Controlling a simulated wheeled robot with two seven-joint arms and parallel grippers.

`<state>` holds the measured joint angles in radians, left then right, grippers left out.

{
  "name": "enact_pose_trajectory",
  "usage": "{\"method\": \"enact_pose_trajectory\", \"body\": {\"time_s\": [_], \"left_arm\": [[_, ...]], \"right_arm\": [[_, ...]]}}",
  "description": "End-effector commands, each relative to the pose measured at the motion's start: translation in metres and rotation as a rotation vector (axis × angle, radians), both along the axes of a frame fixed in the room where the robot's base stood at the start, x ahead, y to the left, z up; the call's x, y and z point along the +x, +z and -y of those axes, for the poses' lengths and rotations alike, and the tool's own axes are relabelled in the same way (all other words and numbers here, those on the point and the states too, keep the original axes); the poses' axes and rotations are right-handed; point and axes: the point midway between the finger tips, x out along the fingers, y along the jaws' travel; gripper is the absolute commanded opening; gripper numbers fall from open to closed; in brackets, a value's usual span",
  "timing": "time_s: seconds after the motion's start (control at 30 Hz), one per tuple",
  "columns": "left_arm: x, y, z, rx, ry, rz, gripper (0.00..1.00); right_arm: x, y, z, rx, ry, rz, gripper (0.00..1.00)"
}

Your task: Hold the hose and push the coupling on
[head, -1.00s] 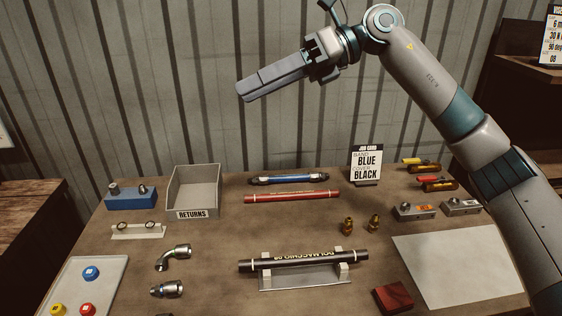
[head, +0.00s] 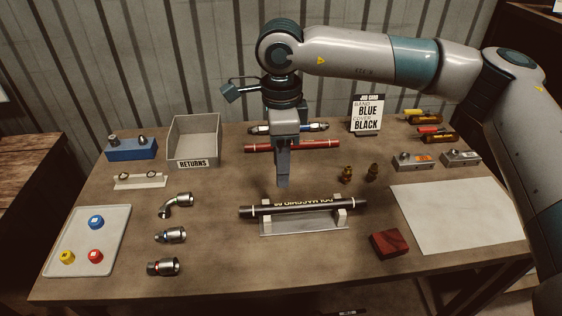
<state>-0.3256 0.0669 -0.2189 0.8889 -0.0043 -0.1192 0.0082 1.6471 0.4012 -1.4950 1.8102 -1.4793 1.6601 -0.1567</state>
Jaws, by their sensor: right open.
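My left gripper is not in view.
A red hose (head: 262,147) and a blue hose (head: 317,127) lie behind, partly hidden by my gripper. A returns bin (head: 194,162), a job card (head: 367,115), brass fittings (head: 347,174) and a dark red block (head: 391,244) stand around.

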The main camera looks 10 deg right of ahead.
Motion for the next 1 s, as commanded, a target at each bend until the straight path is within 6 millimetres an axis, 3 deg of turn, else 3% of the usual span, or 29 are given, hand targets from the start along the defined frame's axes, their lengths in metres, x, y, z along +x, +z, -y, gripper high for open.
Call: {"method": "enact_pose_trajectory", "body": {"time_s": [0.47, 0.67, 1.0], "left_arm": [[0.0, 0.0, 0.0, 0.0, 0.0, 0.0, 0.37], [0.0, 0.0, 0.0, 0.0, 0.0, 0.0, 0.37], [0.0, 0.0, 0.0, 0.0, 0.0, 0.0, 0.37]], "right_arm": [[0.0, -0.008, 0.0, 0.002, -0.002, -0.003, 0.41], [0.0, -0.03, 0.0, 0.002, -0.002, -0.004, 0.41], [-0.001, -0.083, 0.0, 0.002, -0.002, -0.005, 0.41]]}}
